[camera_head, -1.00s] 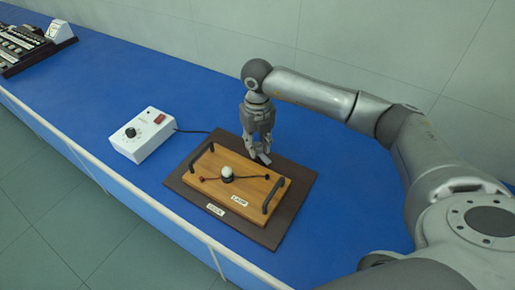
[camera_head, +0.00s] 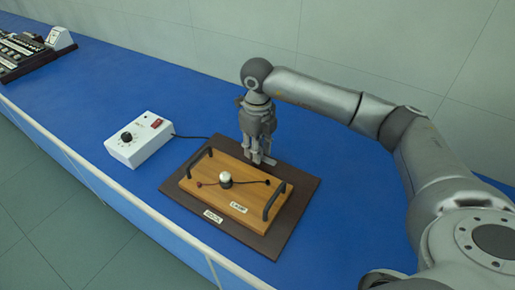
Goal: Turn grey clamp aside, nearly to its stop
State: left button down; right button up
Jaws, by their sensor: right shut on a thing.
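My right gripper (camera_head: 262,159) points down at the back edge of the wooden lamp board (camera_head: 215,197), near its back right part. Its fingers are shut on a small grey piece, which I take to be the grey clamp; the fingers mostly hide it, so its exact angle cannot be told. The board lies on a dark brown base plate (camera_head: 298,205). It has two dark handles, a white round lamp (camera_head: 225,177) in the middle, and leads to a red and a black terminal. My left gripper is not in view.
A white box (camera_head: 139,140) with a black knob and a red switch stands left of the base plate, its cable running toward it. A dark device (camera_head: 25,52) stands at the far left. The blue bench between is clear; a wall runs behind.

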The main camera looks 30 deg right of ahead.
jog(key=o, duration=1)
jog(key=shift+o, duration=0.2)
jog(key=shift+r, duration=0.1)
notch_tip(320, 180, up, 12)
dwell(0.3)
